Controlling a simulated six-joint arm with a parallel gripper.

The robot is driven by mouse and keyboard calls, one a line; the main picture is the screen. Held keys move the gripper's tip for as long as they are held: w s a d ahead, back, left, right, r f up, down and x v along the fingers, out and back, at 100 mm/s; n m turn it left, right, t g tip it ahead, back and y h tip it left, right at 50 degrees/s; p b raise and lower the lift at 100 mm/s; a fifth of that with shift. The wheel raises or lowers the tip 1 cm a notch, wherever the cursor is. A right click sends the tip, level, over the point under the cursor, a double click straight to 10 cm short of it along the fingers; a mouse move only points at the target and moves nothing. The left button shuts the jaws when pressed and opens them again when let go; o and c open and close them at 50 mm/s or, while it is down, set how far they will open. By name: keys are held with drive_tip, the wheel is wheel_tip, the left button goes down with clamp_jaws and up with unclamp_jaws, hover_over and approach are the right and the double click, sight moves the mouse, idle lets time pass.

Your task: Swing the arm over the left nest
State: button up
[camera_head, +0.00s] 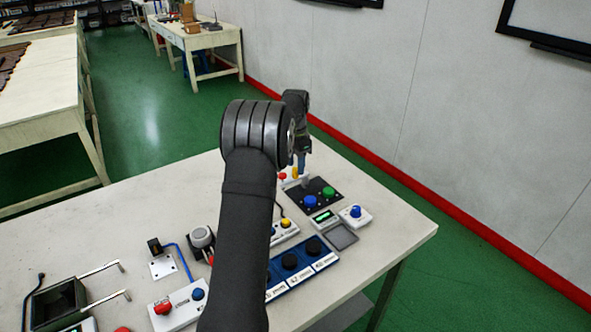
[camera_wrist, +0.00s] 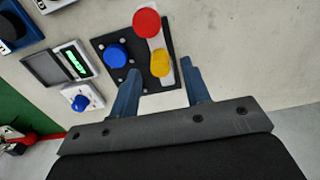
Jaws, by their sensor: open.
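The swing arm looks to be the pale strip in the wrist view, with a red knob (camera_wrist: 147,22) at one end and a yellow knob (camera_wrist: 160,63) further along. It crosses the edge of a dark plate (camera_head: 316,182). On the plate, a blue disc (camera_head: 310,201) sits left and a green disc (camera_head: 328,191) right; these may be the nests. Both are uncovered in the head view. The wrist view shows the blue disc (camera_wrist: 115,55); the green is hidden. My gripper (camera_wrist: 160,80) is open, its blue fingers either side of the strip near the yellow knob; contact is unclear.
A green-lit readout (camera_head: 324,216), a grey pad (camera_head: 341,237) and a blue-knob box (camera_head: 355,214) stand close to the plate. A blue tray (camera_head: 325,262) with black discs lies nearer. My arm hides part of the table.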

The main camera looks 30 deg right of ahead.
sight(294, 175)
drive_tip(key=shift+f, duration=1.3)
clamp_jaws()
